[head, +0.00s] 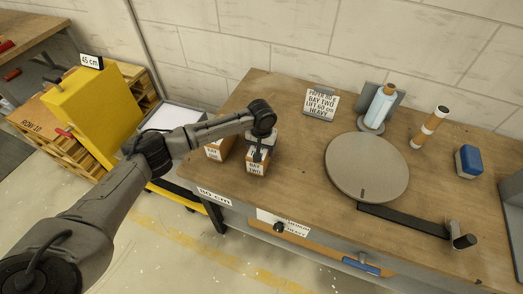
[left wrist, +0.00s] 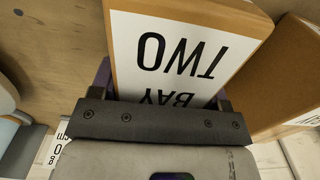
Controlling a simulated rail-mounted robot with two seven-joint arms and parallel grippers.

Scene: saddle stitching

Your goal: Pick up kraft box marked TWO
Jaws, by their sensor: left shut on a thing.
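The kraft box marked BAY TWO (head: 256,168) stands near the left end of the wooden table in the head view. In the left wrist view the box (left wrist: 240,70) fills the middle, its white label reading upside down. My left gripper (head: 261,149) is over the box from above, and its jaws are shut on it. In the left wrist view the gripper (left wrist: 160,105) lies against the labelled box, one finger showing at its left side. I cannot tell whether the box is clear of the table. My right gripper is not in view.
A second kraft box (head: 214,150) stands close at the left of the held one. A round grey disc (head: 367,166), a bottle (head: 381,104), a sign (head: 321,103) and a blue block (head: 468,160) are on the table (head: 295,190).

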